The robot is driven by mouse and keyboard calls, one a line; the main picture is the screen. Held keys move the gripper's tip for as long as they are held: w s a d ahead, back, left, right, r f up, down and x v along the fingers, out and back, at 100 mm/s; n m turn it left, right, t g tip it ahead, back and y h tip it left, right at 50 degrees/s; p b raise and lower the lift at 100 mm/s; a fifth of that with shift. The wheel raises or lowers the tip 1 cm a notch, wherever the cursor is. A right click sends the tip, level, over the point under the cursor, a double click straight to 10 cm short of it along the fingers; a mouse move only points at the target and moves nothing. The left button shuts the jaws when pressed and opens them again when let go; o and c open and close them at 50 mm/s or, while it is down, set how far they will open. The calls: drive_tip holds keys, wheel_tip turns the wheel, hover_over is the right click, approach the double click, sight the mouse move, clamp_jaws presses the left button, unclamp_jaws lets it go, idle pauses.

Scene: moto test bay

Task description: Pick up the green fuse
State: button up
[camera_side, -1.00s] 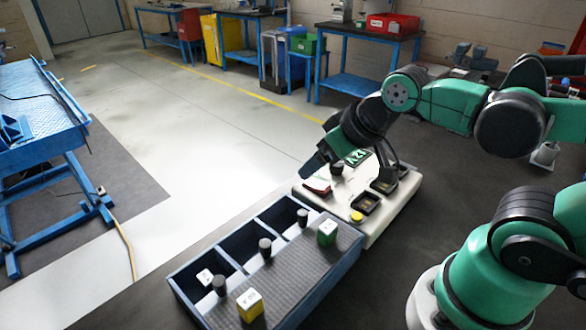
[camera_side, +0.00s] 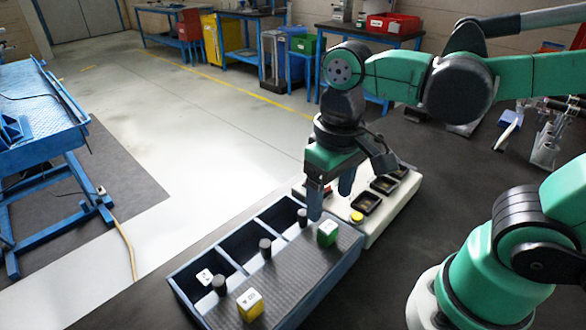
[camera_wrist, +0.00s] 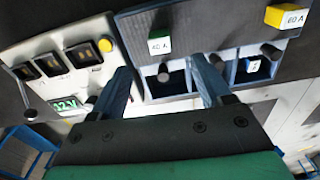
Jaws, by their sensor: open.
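The green fuse (camera_side: 327,233), a small block with a white top, stands upright on the ribbed ledge of the blue tray (camera_side: 188,292), at the end nearest the white box. In the wrist view the green fuse (camera_wrist: 160,43) shows a "40 A" label. My gripper (camera_side: 331,205) points down above and a little behind the green fuse. Its fingers are apart with nothing between them. In the wrist view my gripper (camera_wrist: 162,66) has its fingertips on either side of the fuse's line, and the fuse lies beyond them, apart from both.
A yellow fuse (camera_side: 250,305) stands at the ledge's other end, labelled "60 A". A blue fuse (camera_wrist: 252,65) sits in a tray compartment. Several dark knobs stand along the compartments. The white box (camera_side: 384,222) with sockets and a yellow button (camera_side: 357,217) adjoins the tray.

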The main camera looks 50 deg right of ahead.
sight(329, 226)
drive_tip(key=shift+s+f, duration=0.1)
drive_tip(key=shift+f, duration=2.65)
clamp_jaws()
